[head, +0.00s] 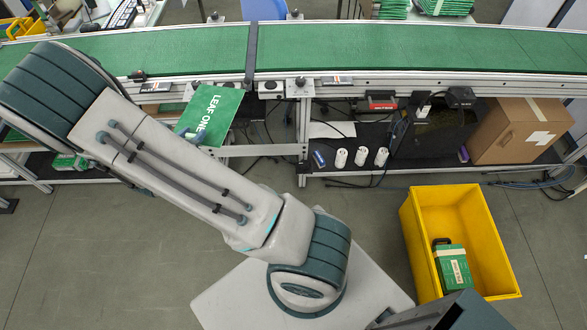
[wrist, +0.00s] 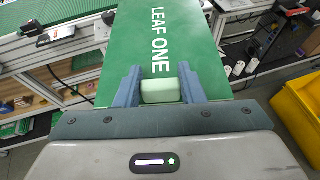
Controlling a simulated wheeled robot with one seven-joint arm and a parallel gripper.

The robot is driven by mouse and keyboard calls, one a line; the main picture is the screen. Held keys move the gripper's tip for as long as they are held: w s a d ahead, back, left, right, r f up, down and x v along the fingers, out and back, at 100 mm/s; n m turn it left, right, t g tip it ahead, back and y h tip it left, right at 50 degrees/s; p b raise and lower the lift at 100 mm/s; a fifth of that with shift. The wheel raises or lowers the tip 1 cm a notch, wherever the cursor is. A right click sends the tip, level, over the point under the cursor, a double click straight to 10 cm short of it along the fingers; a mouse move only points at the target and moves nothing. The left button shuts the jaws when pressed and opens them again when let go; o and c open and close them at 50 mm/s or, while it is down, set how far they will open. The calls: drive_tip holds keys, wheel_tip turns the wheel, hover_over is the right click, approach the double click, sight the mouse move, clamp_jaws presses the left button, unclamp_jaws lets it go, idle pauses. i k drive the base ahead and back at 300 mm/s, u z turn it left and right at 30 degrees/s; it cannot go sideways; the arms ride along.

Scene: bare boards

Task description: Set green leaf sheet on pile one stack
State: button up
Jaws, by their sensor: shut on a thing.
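The green leaf sheet (head: 210,112), printed "LEAF ONE" in white, shows past my arm in the head view, in front of the conveyor's near edge. In the wrist view the sheet (wrist: 157,40) extends ahead of my gripper (wrist: 160,88). The two blue-grey fingers are shut on a pale green block at the sheet's near end. In the head view my arm hides most of the gripper. Stacks of green sheets (head: 391,9) stand beyond the conveyor at the top, with another stack (head: 446,6) to their right. I cannot tell which is pile one.
A green conveyor (head: 400,48) with metal rails crosses the head view. A yellow bin (head: 478,215) holding a green case (head: 453,268) stands on the floor at right. A cardboard box (head: 515,130) and several white cylinders sit on the shelf below the conveyor.

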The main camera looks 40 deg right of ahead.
sight(462, 271)
drive_tip(key=z, duration=1.85)
drive_tip(key=i, duration=1.3)
drive_tip(key=z, duration=3.3)
drive_tip(key=i, duration=0.5)
drive_tip(key=u, duration=0.05)
